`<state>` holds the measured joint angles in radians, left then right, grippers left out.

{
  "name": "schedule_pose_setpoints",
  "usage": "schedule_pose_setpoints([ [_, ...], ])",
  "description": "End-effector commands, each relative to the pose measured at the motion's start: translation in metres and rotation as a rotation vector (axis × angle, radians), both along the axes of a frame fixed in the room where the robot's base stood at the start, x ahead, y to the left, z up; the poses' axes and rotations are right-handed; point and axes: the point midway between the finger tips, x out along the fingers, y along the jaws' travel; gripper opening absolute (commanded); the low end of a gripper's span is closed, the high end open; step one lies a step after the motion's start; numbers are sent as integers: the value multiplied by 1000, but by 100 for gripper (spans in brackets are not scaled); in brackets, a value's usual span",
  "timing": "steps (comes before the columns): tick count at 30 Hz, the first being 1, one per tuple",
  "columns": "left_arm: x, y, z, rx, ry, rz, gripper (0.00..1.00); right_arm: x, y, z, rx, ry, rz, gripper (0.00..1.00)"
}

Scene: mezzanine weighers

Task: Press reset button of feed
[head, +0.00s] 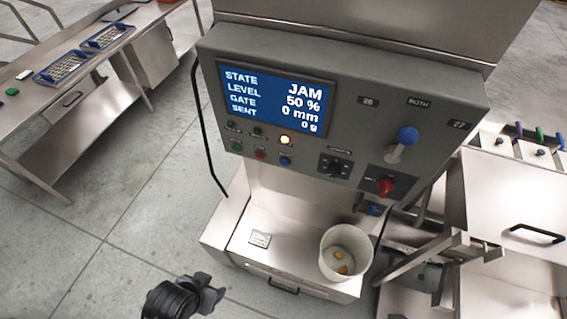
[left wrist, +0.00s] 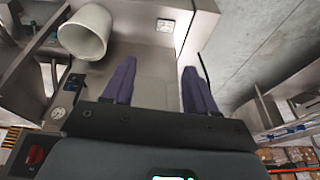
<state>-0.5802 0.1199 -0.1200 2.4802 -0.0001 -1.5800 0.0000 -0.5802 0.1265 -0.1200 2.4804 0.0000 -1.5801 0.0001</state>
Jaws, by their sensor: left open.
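The feed control panel (head: 350,105) faces me in the head view. Its blue screen (head: 272,100) reads STATE JAM, LEVEL 50 %, GATE 0 mm, SENT 0 g.
A white bucket (head: 346,253) with small yellow pieces stands on the ledge below the panel, beside a small plate (head: 260,239). A blue-topped lever (head: 405,142) and a red knob (head: 384,186) stick out at the panel's right. Floor is clear to the left.

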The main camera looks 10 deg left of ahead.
Motion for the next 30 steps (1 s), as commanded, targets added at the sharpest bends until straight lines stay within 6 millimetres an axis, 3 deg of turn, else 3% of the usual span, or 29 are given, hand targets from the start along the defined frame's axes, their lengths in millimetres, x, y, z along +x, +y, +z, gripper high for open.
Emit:
schedule_pose_setpoints([
  [1,0,0,0,0,0,0,49,0,0,0,0,0,0,0],
  [11,0,0,0,0,0,0,0,0,1,0,4,1,-2,0],
  [30,0,0,0,0,0,0,0,0,2,0,9,0,-6,0],
])
